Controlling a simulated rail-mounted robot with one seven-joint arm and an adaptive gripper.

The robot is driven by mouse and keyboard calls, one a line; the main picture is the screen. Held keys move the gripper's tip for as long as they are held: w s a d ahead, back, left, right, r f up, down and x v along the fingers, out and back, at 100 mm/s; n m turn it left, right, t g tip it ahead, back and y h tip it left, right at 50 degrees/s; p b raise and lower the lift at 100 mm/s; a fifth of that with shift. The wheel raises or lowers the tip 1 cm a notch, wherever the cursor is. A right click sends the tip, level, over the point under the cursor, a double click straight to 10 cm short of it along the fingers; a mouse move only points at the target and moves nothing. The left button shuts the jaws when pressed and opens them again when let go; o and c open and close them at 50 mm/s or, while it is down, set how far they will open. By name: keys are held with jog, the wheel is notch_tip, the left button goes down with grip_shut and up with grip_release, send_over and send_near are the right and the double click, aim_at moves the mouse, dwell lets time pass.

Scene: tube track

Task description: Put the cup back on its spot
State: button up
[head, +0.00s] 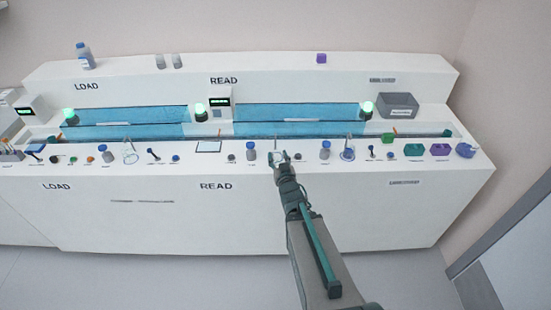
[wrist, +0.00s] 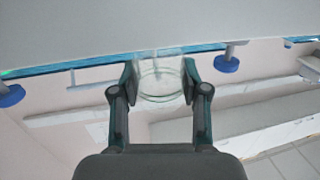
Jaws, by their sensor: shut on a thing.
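In the wrist view a clear glass cup (wrist: 160,82) sits between the two dark finger pads of my gripper (wrist: 160,85), which is shut on it. In the head view my gripper (head: 279,158) is at the front ledge of the white bench, right of the READ label. The cup is tiny there and mostly lost against the fingers. I cannot tell whether it touches the ledge. Which mark is the cup's spot is not clear. A blue ring mark (head: 347,155) lies on the ledge to the right, with a clear vessel at it.
Another clear vessel (head: 130,154) is at left. Small knobs, a square outlined pad (head: 208,146), and green and purple boxes (head: 440,149) line the ledge. Blue track panels (head: 300,112) run behind.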

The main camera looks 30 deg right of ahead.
aim_at(276, 151)
jog(key=shift+x, duration=0.85)
jog(key=x, duration=0.2)
jog(key=shift+w+d+r, duration=0.1)
jog(key=shift+w+r, duration=0.1)
jog(key=shift+w, duration=0.15)
jog(key=shift+w+f+p, duration=0.25)
jog(key=shift+f+p, duration=0.3)
jog(key=shift+f, duration=0.1)
jog(key=shift+s+f, duration=0.1)
jog(key=shift+f, duration=0.05)
jog(key=shift+f+b, duration=0.25)
jog(key=shift+b, duration=0.05)
jog(key=o, duration=1.1)
jog(key=shift+r, duration=0.1)
